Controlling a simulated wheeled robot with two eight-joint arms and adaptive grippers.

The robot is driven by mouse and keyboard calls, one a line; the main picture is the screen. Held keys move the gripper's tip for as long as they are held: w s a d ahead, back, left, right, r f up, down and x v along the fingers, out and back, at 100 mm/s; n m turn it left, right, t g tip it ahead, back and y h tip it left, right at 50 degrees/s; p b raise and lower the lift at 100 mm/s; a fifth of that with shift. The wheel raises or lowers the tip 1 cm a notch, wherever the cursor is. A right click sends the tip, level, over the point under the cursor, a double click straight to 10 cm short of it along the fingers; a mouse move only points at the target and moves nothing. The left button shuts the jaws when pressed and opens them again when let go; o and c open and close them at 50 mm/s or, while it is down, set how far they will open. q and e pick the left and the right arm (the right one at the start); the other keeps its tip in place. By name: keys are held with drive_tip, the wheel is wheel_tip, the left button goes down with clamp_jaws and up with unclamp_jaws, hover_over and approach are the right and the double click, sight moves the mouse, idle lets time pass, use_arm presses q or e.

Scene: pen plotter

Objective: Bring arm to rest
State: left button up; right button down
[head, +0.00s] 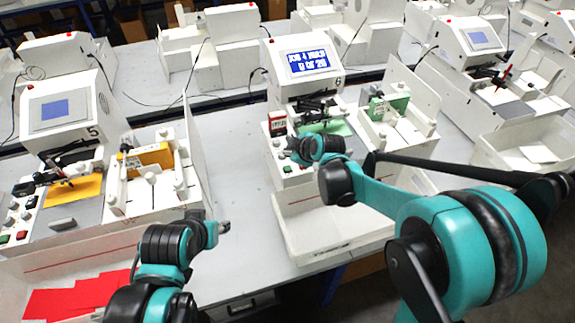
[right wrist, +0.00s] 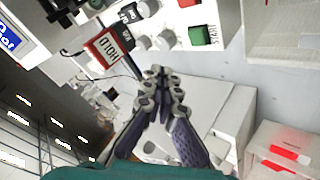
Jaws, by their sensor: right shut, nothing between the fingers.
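My right gripper (head: 293,149) is at the left front of plotter 6 (head: 303,62), close to its control panel. In the right wrist view its fingers (right wrist: 161,76) are together with nothing between them. I cannot tell from these views whether the fingertips touch the panel.
A white tray (head: 335,245) lies before plotter 6. Red sheets (head: 80,297) lie in the bin at lower left. A yellow block (head: 147,157) and a green block (head: 390,105) sit in the plotters' side holders. Bare bench (head: 240,190) shows between the plotters.

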idle(0.7)
drive_tip(key=s+d+f+m+h+b, duration=0.1)
drive_tip(key=s+d+m+b, duration=0.1)
drive_tip(key=s+d+m, duration=0.3)
drive_tip(key=s+d+f+m+h+b, duration=0.1)
drive_tip(key=s+d+m, duration=0.4)
drive_tip(key=s, duration=0.8)
drive_tip(key=s+d+f+m+g+h+b, duration=0.1)
drive_tip(key=s+d+f+m+h+b, duration=0.1)
drive_tip(key=s+d+m+b, duration=0.2)
drive_tip(key=s+d+m, duration=0.1)
drive_tip(key=s+d, duration=0.2)
drive_tip(key=s, duration=0.2)
drive_tip(key=shift+s+d+h, duration=0.25)
drive_tip(key=shift+h, duration=0.05)
idle(0.4)
